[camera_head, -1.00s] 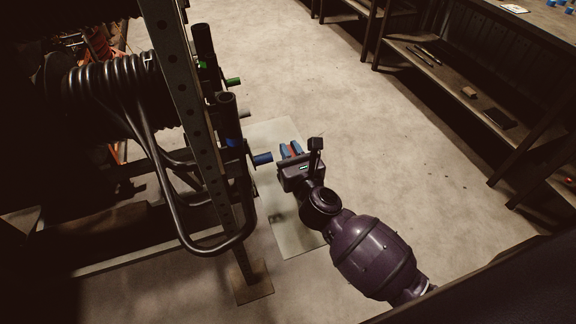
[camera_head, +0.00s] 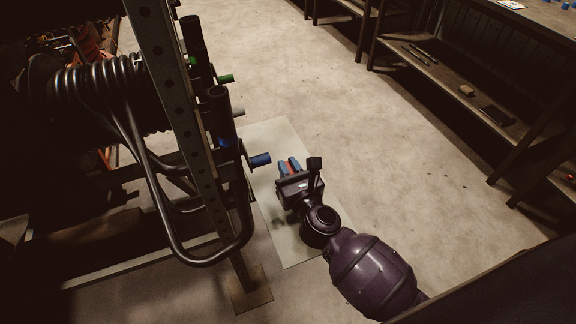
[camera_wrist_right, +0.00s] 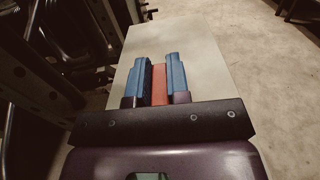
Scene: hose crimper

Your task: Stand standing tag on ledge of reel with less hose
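My right gripper (camera_head: 289,167) is at the picture's centre, to the right of the reel rack. In the right wrist view its two blue fingers (camera_wrist_right: 160,75) are closed on a narrow red piece (camera_wrist_right: 158,85), which looks like the tag. The red piece is apart from the rack. A reel with thick black hose coils (camera_head: 100,88) is at the left, and a loose hose loop hangs from it. Farther back, a darker reel area (camera_head: 88,45) shows some reddish hose; how much hose it holds cannot be told. No ledge is clearly seen. My left gripper is not in view.
A perforated metal upright (camera_head: 178,100) stands between the reel and my gripper. A pale flat panel (camera_head: 272,135) lies beneath the gripper. Benches (camera_head: 450,85) line the right; floor between is clear.

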